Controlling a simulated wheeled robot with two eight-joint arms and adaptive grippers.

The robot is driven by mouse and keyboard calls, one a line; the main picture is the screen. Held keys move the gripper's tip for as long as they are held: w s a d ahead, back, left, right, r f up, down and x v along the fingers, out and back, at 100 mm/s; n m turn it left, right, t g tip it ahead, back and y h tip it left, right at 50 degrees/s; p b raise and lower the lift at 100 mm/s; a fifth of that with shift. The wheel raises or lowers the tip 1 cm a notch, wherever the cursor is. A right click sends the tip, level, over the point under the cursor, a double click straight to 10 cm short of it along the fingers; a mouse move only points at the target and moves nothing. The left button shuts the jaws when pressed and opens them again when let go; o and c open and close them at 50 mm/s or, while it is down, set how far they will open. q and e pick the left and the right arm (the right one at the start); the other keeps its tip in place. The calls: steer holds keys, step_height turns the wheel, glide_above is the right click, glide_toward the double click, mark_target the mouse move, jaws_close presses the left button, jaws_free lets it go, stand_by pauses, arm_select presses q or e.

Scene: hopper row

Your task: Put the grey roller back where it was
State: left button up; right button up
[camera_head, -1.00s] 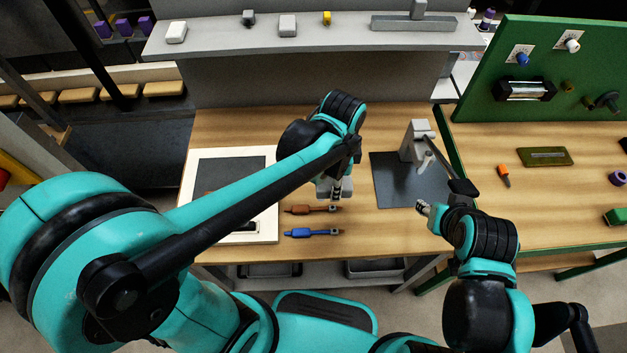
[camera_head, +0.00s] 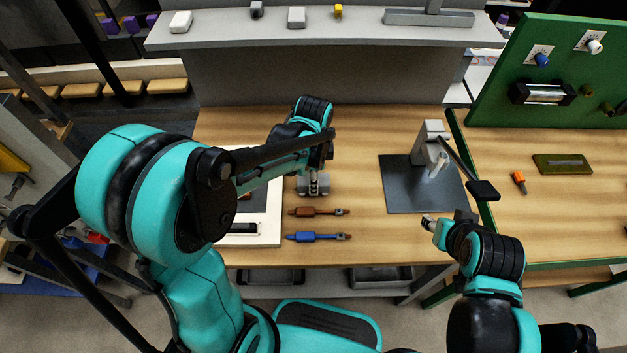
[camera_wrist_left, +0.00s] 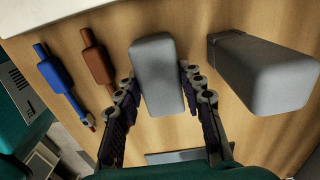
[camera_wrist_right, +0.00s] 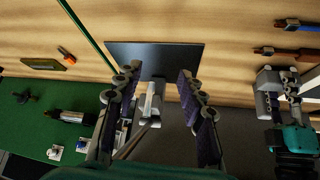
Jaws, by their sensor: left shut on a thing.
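The grey roller (camera_wrist_left: 157,75) shows in the left wrist view as a smooth grey rounded block between my left fingers. My left gripper (camera_head: 314,184) is shut on it, just behind the brown roller tool (camera_head: 319,212) in the head view. I cannot tell whether the grey roller touches the table. The blue roller tool (camera_head: 319,237) lies in front of the brown one, roughly parallel to it. A larger grey block (camera_wrist_left: 268,75) stands to the right of the held roller in the left wrist view. My right gripper (camera_wrist_right: 158,85) is open and empty.
A white-framed panel (camera_head: 262,239) lies left of the tools, partly hidden by my left arm. A dark plate (camera_head: 405,190) with a grey stand (camera_head: 421,150) is to the right. A shelf (camera_head: 350,38) runs behind. Bare wood lies between the tools and plate.

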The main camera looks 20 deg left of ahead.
arm_select(q)
steer(key=shift+r, duration=0.1)
steer(key=shift+f, duration=0.2)
steer(key=o, duration=1.3)
steer(key=shift+r, duration=0.1)
steer(key=shift+r, duration=0.35)
step_height(320, 180, up, 11)
steer(key=p, duration=0.4)
steer(key=s+a+r+n+t, duration=0.1)
steer(key=s+a+n+t, duration=0.1)
steer(key=s+n, duration=0.3)
steer(key=s+a+r+n+t, duration=0.2)
steer(key=s+n+t, duration=0.3)
steer(key=n, duration=0.4)
steer(key=shift+s+a+n, duration=0.2)
steer(key=shift+a+n, duration=0.15)
steer(key=shift+n, duration=0.05)
